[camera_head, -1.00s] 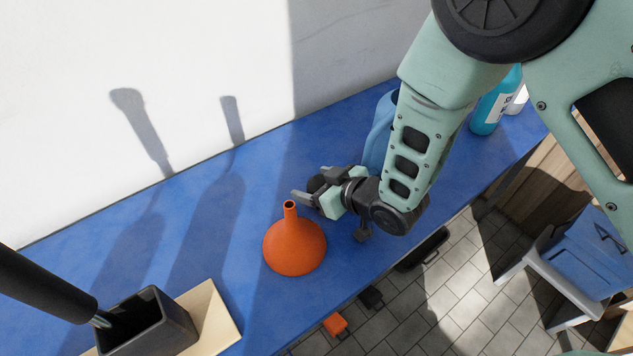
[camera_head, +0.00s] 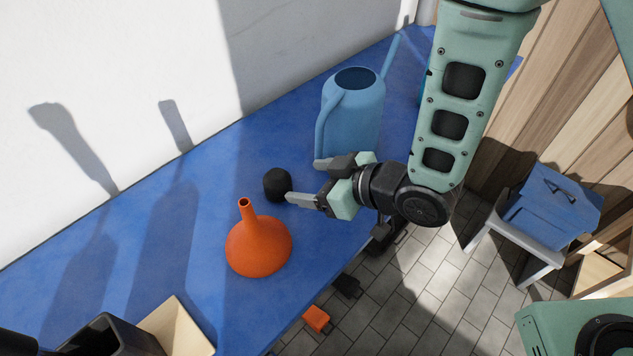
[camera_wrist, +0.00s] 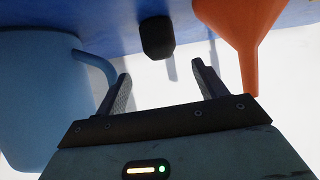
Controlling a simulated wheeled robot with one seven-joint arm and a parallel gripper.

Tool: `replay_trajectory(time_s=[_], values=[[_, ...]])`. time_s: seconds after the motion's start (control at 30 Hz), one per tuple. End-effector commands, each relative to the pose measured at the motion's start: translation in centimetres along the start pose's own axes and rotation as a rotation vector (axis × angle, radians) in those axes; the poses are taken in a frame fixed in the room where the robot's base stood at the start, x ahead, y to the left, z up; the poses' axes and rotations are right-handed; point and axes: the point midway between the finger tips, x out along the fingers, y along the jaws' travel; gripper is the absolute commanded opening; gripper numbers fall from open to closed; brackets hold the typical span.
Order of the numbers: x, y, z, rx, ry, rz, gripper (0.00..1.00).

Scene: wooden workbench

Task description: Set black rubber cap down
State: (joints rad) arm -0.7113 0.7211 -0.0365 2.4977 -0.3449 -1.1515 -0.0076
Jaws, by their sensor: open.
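The black rubber cap (camera_head: 277,184) stands on the blue workbench top, behind the orange funnel and in front of the watering can. My gripper (camera_head: 303,180) is open and empty, to the right of the cap, with its fingers pointing toward it. In the wrist view the cap (camera_wrist: 157,37) lies beyond the two spread fingertips of my gripper (camera_wrist: 161,72), apart from both, with a gap between. Nothing is between the fingers.
An orange funnel (camera_head: 259,246) stands close to the cap, nearer the front edge. A blue watering can (camera_head: 352,118) stands just behind my gripper. A black box (camera_head: 112,340) and a pale board (camera_head: 178,330) are at the lower left. The bench left of the cap is clear.

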Motion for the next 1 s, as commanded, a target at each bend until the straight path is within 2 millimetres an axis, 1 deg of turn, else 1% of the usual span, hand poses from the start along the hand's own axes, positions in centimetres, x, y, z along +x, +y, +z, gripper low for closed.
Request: replay_trajectory(time_s=[0.1, 0.33, 0.47, 0.57, 0.67, 0.77, 0.87, 0.9, 1.0], values=[[-0.6, 0.0, 0.0, 0.000, 0.001, 0.000, 0.71], [-0.9, 0.1, -0.2, 0.003, -0.014, 0.007, 0.71], [-1.7, 0.8, -0.6, 0.022, -0.091, 0.041, 0.71], [-3.2, 1.4, -0.9, 0.054, -0.201, 0.081, 0.71], [-5.7, 1.7, -1.1, 0.099, -0.336, 0.119, 0.71], [-8.8, 1.3, -1.0, 0.149, -0.475, 0.146, 0.71], [-12.3, 0.4, -0.9, 0.201, -0.616, 0.163, 0.71], [-13.9, -0.1, -0.9, 0.222, -0.671, 0.168, 0.71], [-17.6, -1.6, -0.6, 0.270, -0.800, 0.171, 0.71]])
